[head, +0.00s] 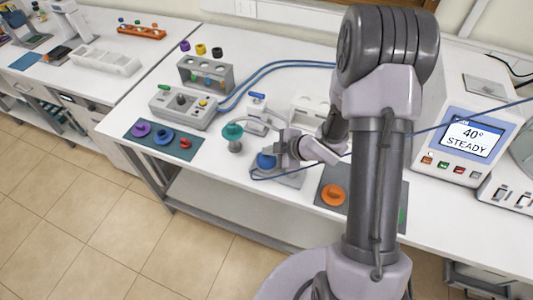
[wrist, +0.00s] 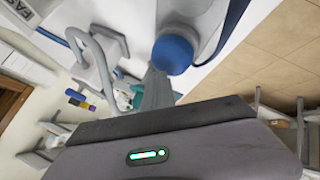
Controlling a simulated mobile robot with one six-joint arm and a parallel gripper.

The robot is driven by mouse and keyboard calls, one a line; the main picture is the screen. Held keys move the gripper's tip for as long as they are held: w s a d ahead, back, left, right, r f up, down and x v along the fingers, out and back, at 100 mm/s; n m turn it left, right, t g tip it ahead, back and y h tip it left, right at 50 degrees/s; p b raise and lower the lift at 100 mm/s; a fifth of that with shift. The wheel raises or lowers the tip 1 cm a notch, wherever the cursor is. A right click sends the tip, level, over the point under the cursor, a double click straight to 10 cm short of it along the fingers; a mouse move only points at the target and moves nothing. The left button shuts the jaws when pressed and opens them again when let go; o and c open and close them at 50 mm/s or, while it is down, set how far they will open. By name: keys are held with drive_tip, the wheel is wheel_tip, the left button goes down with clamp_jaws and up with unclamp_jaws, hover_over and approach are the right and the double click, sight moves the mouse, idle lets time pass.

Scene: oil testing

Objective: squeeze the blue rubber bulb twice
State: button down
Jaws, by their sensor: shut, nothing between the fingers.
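The blue rubber bulb (head: 265,160) sits on a small grey stand (head: 289,181) near the front edge of the bench. In the wrist view the round blue bulb (wrist: 173,54) is at the top, right of centre. My gripper (head: 283,147) is right beside the bulb in the head view and partly covers it. In the wrist view my gripper (wrist: 155,78) shows as shut grey fingers, their tips next to the bulb's lower left side. I cannot tell whether they touch it. Nothing shows between the fingers.
A teal-topped piece (head: 232,132) stands close on the left. A dark mat with an orange knob (head: 333,195) lies to the right, and another mat with coloured knobs (head: 163,141) lies to the left. A blue cable runs by the bulb. A display unit (head: 465,142) reads 40° STEADY.

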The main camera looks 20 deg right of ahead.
sight(269, 157)
drive_tip(key=shift+f, duration=0.3)
idle(0.5)
drive_tip(key=shift+r+p, duration=0.9)
drive_tip(key=shift+r, duration=0.4)
wheel_tip(269, 157, up, 5)
drive_tip(key=p, duration=0.4)
drive_tip(key=shift+w+d, duration=0.1)
